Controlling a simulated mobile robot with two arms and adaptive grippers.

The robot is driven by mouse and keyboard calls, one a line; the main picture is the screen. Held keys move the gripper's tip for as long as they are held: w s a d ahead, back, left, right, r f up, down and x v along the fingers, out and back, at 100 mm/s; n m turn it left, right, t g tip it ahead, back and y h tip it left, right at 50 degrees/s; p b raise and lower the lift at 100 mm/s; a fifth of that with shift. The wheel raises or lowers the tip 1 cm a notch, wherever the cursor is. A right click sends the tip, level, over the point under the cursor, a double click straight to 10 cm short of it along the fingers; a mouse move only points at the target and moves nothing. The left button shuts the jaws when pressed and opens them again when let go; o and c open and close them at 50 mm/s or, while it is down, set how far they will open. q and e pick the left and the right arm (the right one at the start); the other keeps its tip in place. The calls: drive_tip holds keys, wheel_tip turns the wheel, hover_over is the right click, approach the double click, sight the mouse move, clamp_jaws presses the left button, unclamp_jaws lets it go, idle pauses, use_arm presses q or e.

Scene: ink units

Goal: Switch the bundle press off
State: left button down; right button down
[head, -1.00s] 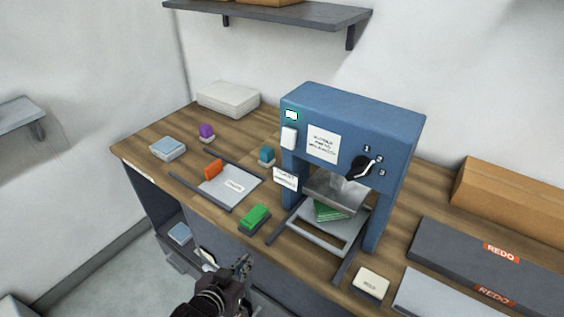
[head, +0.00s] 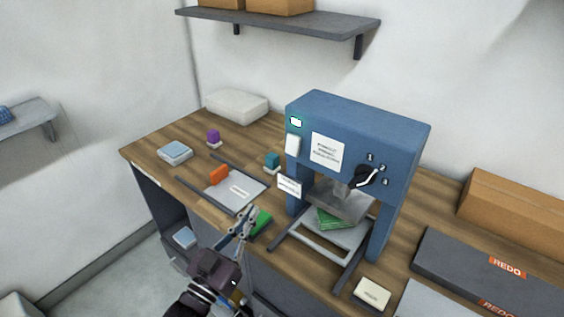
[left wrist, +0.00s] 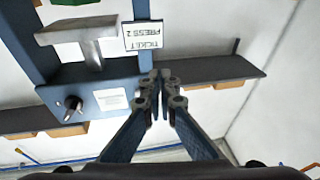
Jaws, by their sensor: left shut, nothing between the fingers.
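The blue bundle press (head: 405,135) stands on the wooden bench, and part of it shows upside down in the left wrist view (left wrist: 60,85). Its front has a black dial (head: 367,177) marked 1 to 3, also in the left wrist view (left wrist: 72,104). A small pale-green lit window (head: 296,122) sits above a white switch-like block (head: 293,145) at the front's left edge. A green stack (head: 335,219) lies under the press plate. My left gripper (head: 244,218) is shut and empty, in front of and left of the press, overlapping a green block (head: 262,222). My right gripper is out of view.
A small sign (head: 289,187) hangs at the press's left leg; it reads "TICKET PRESS 2" in the left wrist view (left wrist: 143,36). A grey tray (head: 245,190) with an orange block (head: 219,174) lies left. A cream block (head: 372,293) stands at the front edge. A shelf (head: 300,27) hangs above.

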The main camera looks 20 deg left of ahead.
use_arm(q)
drive_tip(key=s+d+r+m+t+h, duration=0.1)
drive_tip(key=s+r+m+t+h, duration=0.1)
drive_tip(key=r+h, duration=0.3)
drive_tip(key=shift+s+r+m+t, duration=0.3)
drive_tip(key=shift+s+r+t, duration=0.2)
drive_tip(key=shift+s+r, duration=0.3)
drive_tip(key=shift+d, duration=0.1)
drive_tip(key=p, duration=0.4)
approach(292, 146)
wheel_tip(292, 146, up, 4)
drive_tip(key=shift+w+d+f+p, duration=0.15)
drive_tip(key=shift+w+d, duration=0.1)
drive_tip(key=shift+w, duration=0.5)
drive_tip(key=shift+w+d+f+p, duration=0.15)
drive_tip(key=shift+w+d+p, duration=0.1)
drive_tip(key=shift+w, duration=0.55)
drive_tip(key=shift+w+d+f+p, duration=0.1)
drive_tip(key=shift+w+d+f, duration=0.1)
drive_tip(key=shift+w, duration=0.55)
